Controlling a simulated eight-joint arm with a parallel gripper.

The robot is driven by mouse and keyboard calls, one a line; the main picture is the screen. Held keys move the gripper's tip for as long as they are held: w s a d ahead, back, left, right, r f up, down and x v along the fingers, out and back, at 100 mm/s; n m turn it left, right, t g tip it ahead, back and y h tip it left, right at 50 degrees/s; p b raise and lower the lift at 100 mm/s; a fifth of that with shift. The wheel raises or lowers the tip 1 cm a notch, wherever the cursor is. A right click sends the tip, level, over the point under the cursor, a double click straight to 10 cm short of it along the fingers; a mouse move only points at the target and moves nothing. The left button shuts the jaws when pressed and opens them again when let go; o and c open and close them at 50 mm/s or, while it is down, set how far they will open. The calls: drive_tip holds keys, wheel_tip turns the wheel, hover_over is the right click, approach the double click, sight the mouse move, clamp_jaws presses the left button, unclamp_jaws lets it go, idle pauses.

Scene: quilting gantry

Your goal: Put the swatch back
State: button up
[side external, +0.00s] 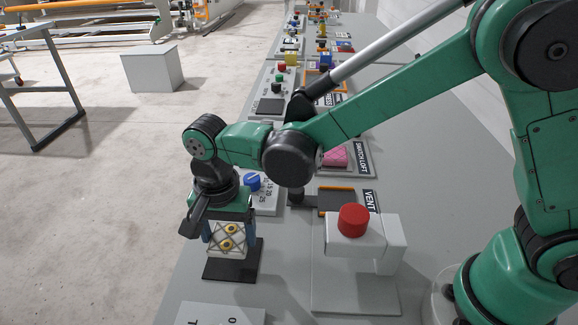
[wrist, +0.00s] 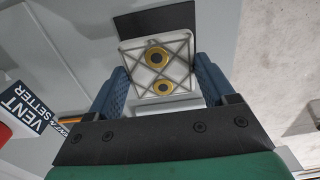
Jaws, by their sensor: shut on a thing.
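The swatch is a pale block with a crossed quilted face and two yellow-ringed buttons, and it shows in the side view (side external: 226,250) and in the wrist view (wrist: 180,74). My gripper (side external: 230,240) points down and is shut on it, with one blue finger on each side; the gripper also shows in the wrist view (wrist: 162,80). A dark flat pad (side external: 226,274) lies under the swatch on the grey bench; the wrist view shows part of it (wrist: 150,22). I cannot tell whether the swatch touches the pad.
A grey block with a red button (side external: 353,220) stands to the right, by the VENT sign (side external: 369,200). A pink quilted piece (side external: 336,156) lies behind my arm, by another sign. A blue knob (side external: 252,181) is behind the gripper. The bench edge drops to the floor at left.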

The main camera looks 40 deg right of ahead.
sight(229, 238)
drive_tip(key=shift+f, duration=1.8)
drive_tip(key=o, duration=1.2)
drive_tip(key=shift+f, duration=0.15)
